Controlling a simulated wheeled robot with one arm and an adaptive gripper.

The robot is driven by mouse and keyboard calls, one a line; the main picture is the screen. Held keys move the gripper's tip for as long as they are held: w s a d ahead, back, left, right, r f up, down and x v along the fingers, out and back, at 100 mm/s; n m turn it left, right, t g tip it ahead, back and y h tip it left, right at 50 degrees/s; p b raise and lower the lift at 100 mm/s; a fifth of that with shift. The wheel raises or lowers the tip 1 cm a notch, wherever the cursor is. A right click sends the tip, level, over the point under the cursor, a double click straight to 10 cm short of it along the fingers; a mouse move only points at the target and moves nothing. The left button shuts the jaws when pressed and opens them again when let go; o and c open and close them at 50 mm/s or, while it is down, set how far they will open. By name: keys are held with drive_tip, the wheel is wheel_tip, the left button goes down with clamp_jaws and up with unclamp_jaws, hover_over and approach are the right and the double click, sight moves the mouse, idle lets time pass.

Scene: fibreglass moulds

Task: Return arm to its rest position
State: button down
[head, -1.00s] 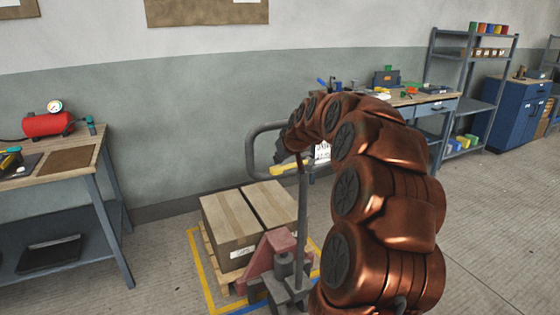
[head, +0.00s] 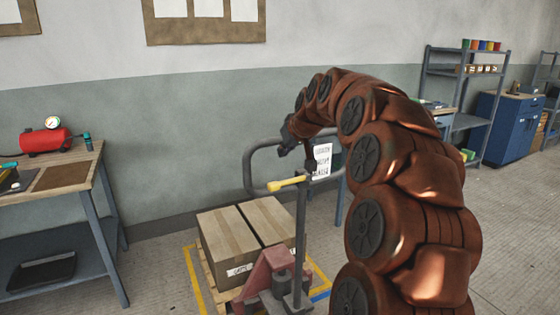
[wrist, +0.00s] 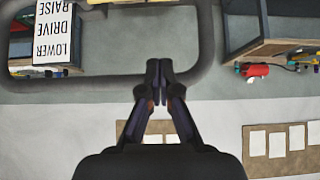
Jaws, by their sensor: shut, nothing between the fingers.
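My copper-coloured arm arches up from the lower right of the head view and bends over to the left. My gripper (head: 287,138) hangs at its end, dark and small, close to the grey handle loop (head: 250,170) of a pallet jack. In the wrist view my gripper (wrist: 159,68) has its two fingertips together with nothing between them. The handle loop (wrist: 203,50) passes behind the fingertips there. I cannot tell whether they touch it. A yellow lever (head: 286,184) sits on the handle column, and a white label (head: 322,160) hangs inside the loop.
Two cardboard boxes (head: 222,247) stand on a wooden pallet (head: 207,278) at the red pallet jack (head: 266,275), within yellow floor lines. A workbench (head: 97,158) with a red compressor (head: 45,140) is at left. Shelves (head: 428,75) and a blue cabinet (head: 505,125) stand at right. Floor at right is clear.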

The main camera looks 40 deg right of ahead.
drive_tip(key=shift+v, duration=1.45)
